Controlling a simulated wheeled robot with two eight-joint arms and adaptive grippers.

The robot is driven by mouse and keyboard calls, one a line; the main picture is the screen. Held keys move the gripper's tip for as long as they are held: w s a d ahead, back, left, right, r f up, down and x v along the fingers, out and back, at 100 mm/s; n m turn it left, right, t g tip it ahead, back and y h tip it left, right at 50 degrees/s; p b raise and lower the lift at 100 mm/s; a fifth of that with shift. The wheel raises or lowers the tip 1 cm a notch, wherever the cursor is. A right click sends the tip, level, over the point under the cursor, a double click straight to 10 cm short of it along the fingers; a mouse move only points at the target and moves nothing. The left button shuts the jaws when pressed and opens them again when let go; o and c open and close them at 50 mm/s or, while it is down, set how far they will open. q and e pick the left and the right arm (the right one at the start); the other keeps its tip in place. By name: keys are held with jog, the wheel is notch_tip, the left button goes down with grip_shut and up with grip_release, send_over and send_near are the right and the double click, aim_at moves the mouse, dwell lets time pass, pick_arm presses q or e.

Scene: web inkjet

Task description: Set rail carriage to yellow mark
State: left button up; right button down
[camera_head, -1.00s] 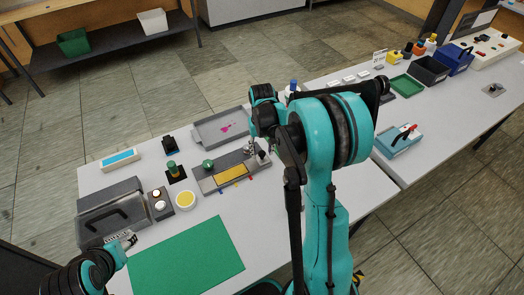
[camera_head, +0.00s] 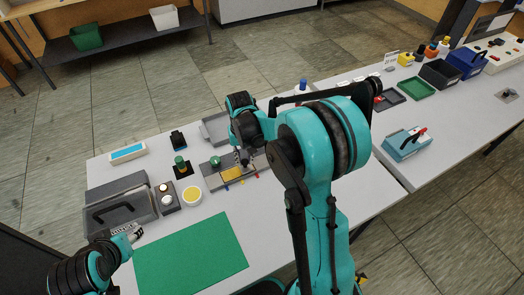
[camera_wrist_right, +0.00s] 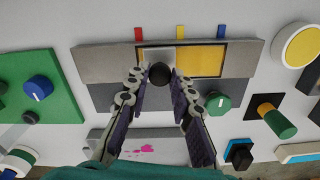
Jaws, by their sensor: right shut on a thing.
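The rail unit (camera_head: 213,181) is a grey block on the near table; it also fills the upper middle of the right wrist view (camera_wrist_right: 105,62). A yellow panel (camera_wrist_right: 203,61) lies in its slot beside a silvery plate (camera_wrist_right: 156,56). A black round knob, apparently the carriage handle (camera_wrist_right: 160,72), is between my right fingertips (camera_wrist_right: 160,75), which are shut on it. Along the rail's edge are a red mark (camera_wrist_right: 138,33), a yellow mark (camera_wrist_right: 180,32) and a blue mark (camera_wrist_right: 221,31). The knob is between red and yellow. My left gripper (camera_head: 132,233) is beside the green mat, its fingers unclear.
A green knob (camera_wrist_right: 217,102) stands on the rail unit close to my right finger. A grey tray (camera_head: 214,127) lies behind the unit. A green mat (camera_head: 190,255), a yellow round button (camera_head: 192,195) and a handled grey box (camera_head: 120,208) are in front and left.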

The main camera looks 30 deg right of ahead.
aim_at(238, 171)
jog(key=shift+a, duration=1.6)
jog(key=c, duration=1.3)
grip_release()
notch_tip(238, 171, up, 12)
